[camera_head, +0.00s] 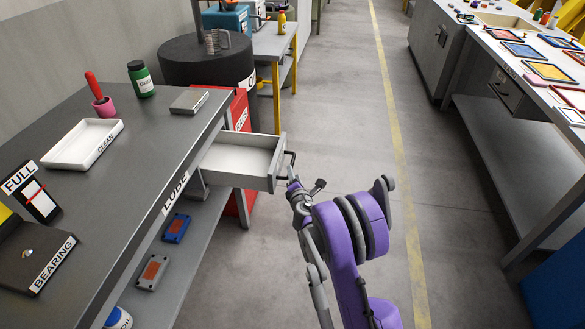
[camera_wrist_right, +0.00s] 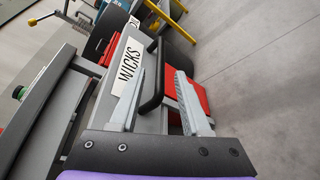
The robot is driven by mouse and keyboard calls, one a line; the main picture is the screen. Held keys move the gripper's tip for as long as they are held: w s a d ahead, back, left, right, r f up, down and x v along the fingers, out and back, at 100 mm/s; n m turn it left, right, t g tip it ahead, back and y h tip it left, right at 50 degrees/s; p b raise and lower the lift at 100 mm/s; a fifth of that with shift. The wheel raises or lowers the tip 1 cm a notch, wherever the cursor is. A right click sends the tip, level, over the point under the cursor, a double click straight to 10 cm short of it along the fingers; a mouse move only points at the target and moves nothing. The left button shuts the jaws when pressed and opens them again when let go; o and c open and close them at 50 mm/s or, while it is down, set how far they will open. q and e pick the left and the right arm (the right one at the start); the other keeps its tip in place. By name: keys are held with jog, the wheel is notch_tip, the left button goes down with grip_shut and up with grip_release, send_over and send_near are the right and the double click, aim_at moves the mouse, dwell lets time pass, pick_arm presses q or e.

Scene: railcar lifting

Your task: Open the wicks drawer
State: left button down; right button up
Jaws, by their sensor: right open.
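The wicks drawer (camera_head: 238,160) is a white-lined grey tray under the right side of the bench. It stands pulled out, and its visible inside looks empty. Its dark handle (camera_head: 290,163) is on the outer front. In the right wrist view the drawer front carries a WICKS label (camera_wrist_right: 128,66). My right gripper (camera_head: 297,183) is at the handle. In the wrist view its two fingers (camera_wrist_right: 160,85) are apart, with the dark handle bar (camera_wrist_right: 154,82) between them. I cannot tell whether a finger touches the bar. My left gripper is not in view.
The dark bench (camera_head: 135,165) holds a CLEAN tray (camera_head: 83,143), a green jar (camera_head: 141,79) and a metal block (camera_head: 189,101). A red cabinet (camera_head: 240,115) stands behind the drawer. Open floor (camera_head: 345,110) lies to the right, before another bench (camera_head: 520,150).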

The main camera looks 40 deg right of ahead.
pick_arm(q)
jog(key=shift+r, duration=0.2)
pick_arm(e)
jog(key=v, duration=0.3)
jog(key=shift+s+a, duration=0.15)
jog(key=shift+s, duration=0.05)
jog(key=s+a+r+m+g+y, duration=0.1)
jog(key=s+a+r+m+g, duration=0.3)
jog(key=s+a+r+m, duration=0.45)
jog(key=s+a+f+m+g+y, duration=0.2)
jog(key=s+a+m+y, duration=0.25)
jog(key=s+a, duration=0.65)
jog(key=s+a+f+m+g+y, duration=0.3)
jog(key=s+a+m, duration=0.2)
jog(key=s+a, duration=0.6)
pick_arm(q)
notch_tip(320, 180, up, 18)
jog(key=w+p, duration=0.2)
jog(key=p, duration=1.4)
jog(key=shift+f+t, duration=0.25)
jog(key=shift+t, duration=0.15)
pick_arm(e)
notch_tip(320, 180, up, 18)
jog(key=w+t, duration=0.1)
jog(key=shift+d, duration=0.4)
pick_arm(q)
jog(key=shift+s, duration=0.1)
pick_arm(e)
jog(key=shift+s+f+h, duration=0.1)
jog(key=shift+h, duration=0.15)
